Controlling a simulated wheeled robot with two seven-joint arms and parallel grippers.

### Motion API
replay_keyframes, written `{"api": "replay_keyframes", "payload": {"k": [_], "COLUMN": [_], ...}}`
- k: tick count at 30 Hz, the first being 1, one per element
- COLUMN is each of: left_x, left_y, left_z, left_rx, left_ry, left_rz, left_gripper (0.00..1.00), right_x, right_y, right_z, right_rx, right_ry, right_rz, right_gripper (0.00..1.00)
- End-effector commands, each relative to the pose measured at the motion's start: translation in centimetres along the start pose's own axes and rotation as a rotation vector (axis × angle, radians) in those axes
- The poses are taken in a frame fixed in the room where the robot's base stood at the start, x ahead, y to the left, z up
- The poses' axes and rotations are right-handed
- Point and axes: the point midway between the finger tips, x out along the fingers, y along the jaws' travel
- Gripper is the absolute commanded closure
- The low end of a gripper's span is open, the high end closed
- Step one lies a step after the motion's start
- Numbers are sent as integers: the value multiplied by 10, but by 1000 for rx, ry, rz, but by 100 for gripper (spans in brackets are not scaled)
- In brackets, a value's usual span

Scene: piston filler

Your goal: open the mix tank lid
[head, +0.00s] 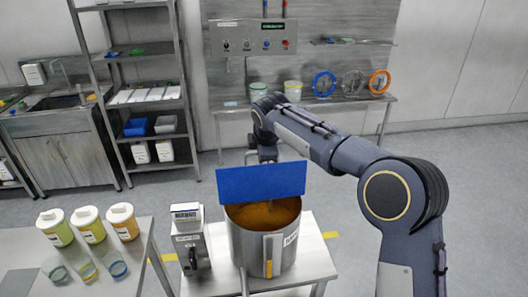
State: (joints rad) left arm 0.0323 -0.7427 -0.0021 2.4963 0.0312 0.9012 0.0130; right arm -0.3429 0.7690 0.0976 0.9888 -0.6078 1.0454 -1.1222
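The mix tank (258,252) is a grey metal pot on a small table, with orange-brown contents visible inside. A flat blue panel, which looks like its lid (260,182), stands raised and tilted at the tank's far side, so the tank's mouth is open towards me. My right arm reaches in from the right, and its gripper (265,155) is at the panel's upper edge, on the far side. The panel hides part of the gripper, so I cannot tell whether its fingers are shut or touching the panel. My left gripper is out of view.
A grey device (191,245) stands close to the tank's left. The left table (25,250) holds several lidded tubs and small cups. A back bench (225,106) carries buckets and coloured rings. A shelf rack (140,103) stands back left. Floor is clear at the right.

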Motion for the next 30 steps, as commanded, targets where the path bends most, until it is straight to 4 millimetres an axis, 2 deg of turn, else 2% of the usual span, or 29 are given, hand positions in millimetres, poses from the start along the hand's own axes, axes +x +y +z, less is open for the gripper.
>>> {"api": "replay_keyframes", "payload": {"k": [14,15,18,26,30], "left_x": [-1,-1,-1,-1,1], "left_y": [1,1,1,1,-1], "left_z": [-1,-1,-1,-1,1], "left_rx": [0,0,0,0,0], "left_ry": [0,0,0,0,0], "left_rz": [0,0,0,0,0], "left_gripper": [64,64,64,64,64], "right_x": [1,1,1,2,-7], "right_y": [2,2,2,1,1], "right_z": [1,1,1,0,0], "right_rx": [3,3,2,0,0], "right_ry": [-1,-1,-1,-1,-1], "right_rz": [-14,-14,-14,-17,-14], "right_gripper": [100,87,75,75,75]}}
